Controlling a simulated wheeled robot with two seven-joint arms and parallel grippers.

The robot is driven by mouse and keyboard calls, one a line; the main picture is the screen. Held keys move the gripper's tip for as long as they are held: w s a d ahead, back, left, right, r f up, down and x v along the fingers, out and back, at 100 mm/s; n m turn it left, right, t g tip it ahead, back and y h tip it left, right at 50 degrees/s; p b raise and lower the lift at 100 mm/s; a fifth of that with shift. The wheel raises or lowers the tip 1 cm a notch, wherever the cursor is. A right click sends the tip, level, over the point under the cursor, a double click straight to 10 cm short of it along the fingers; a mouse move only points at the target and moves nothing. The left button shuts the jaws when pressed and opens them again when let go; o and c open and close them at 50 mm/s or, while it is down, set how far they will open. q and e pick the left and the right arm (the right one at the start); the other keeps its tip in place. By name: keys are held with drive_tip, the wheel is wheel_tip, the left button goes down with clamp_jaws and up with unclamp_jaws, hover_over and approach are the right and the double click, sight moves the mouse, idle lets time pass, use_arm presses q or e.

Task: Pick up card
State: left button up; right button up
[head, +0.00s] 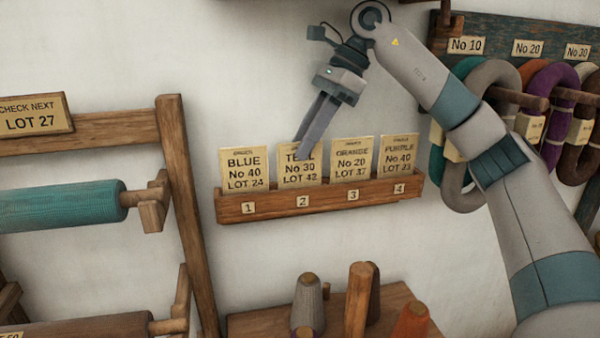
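A narrow wooden rack (325,204) on the wall holds upright cream cards above slots numbered 1 to 4. The BLUE No 40 LOT 24 card (244,171) is in slot 1. The TEAL No 30 LOT 42 card (300,172) is in slot 2, partly covered by my fingers. The ORANGE No 20 card (352,166) is in slot 3, and the PURPLE No 40 card (400,160) is in slot 4. My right gripper (301,149) points down with its fingertips at the TEAL card's top edge. The finger gap and any contact are unclear. My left gripper is out of view.
A wooden frame (187,215) at left carries a teal roll (62,206) and a LOT 27 sign (33,114). Thread cones (308,305) stand on a wooden surface below. Yarn hanks (548,85) hang on pegs at right.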

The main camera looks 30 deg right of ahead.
sight(278, 184)
drive_tip(key=shift+p+x, duration=0.8)
drive_tip(key=shift+p, duration=0.05)
drive_tip(key=p+x, duration=0.1)
drive_tip(key=x, duration=0.1)
drive_tip(key=shift+w+a+f, duration=0.15)
drive_tip(key=shift+a+f, duration=0.1)
drive_tip(key=shift+a, duration=0.1)
drive_tip(key=shift+a+f+p, duration=0.15)
drive_tip(key=shift+f+p, duration=0.15)
drive_tip(key=shift+f, duration=0.05)
drive_tip(key=shift+c, duration=0.6)
clamp_jaws()
